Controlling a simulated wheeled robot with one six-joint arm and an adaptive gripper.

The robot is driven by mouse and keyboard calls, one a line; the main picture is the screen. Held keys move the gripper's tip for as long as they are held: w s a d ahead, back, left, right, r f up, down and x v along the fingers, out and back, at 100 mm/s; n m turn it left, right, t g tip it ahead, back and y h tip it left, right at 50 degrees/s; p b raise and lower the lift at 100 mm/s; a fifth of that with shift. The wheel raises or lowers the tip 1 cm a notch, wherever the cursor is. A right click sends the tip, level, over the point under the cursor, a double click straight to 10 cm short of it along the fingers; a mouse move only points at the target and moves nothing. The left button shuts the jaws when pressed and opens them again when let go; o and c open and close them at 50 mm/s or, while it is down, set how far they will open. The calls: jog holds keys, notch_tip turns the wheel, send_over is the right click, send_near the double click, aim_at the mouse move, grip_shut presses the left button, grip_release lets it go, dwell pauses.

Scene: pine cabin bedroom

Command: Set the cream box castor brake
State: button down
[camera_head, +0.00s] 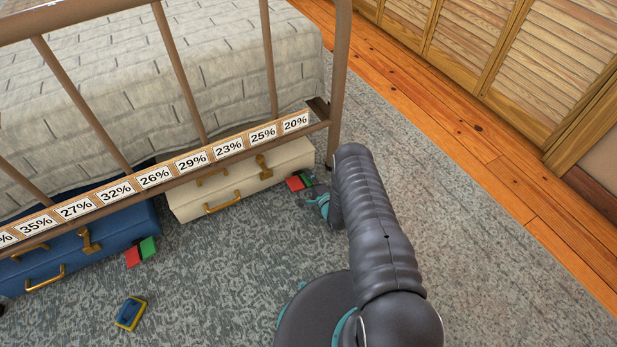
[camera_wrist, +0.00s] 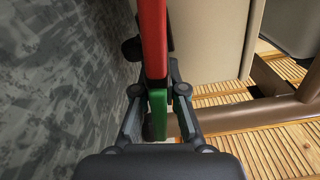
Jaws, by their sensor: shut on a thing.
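The cream box (camera_head: 215,196) sits under the bed frame, its brass-handled front facing the open rug. Its castor brake, a pedal with a red half (camera_head: 294,183) and a green half (camera_head: 307,179), sticks out at the box's right end. In the wrist view the red half (camera_wrist: 153,35) runs up and away, and the green half (camera_wrist: 158,112) is nearer me. My gripper (camera_wrist: 158,88) is shut on the green half, a finger on either side. In the head view my arm hides most of the gripper. The cream box wall (camera_wrist: 210,40) stands close to the right of the pedal.
A blue box (camera_head: 110,232) with its own red-and-green pedal (camera_head: 140,252) is at left. A yellow-and-blue sponge (camera_head: 130,313) lies on the rug. The bed rail with percentage labels (camera_head: 228,149) and the bed post (camera_head: 337,90) stand close to my arm. Rug at right is clear.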

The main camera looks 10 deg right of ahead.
jog(key=n, duration=0.1)
jog(key=n+b, duration=0.1)
jog(key=shift+r+n, duration=0.35)
jog(key=shift+n, duration=0.05)
jog(key=shift+r+n+b, duration=0.45)
jog(key=shift+n+b, duration=0.15)
jog(key=shift+n, duration=0.5)
jog(key=c, duration=1.2)
grip_release()
jog(key=shift+c, duration=0.2)
jog(key=v, duration=1)
jog(key=shift+s+d, duration=0.15)
jog(key=shift+s, duration=0.2)
jog(key=shift+s+d, duration=0.15)
jog(key=shift+s, duration=0.45)
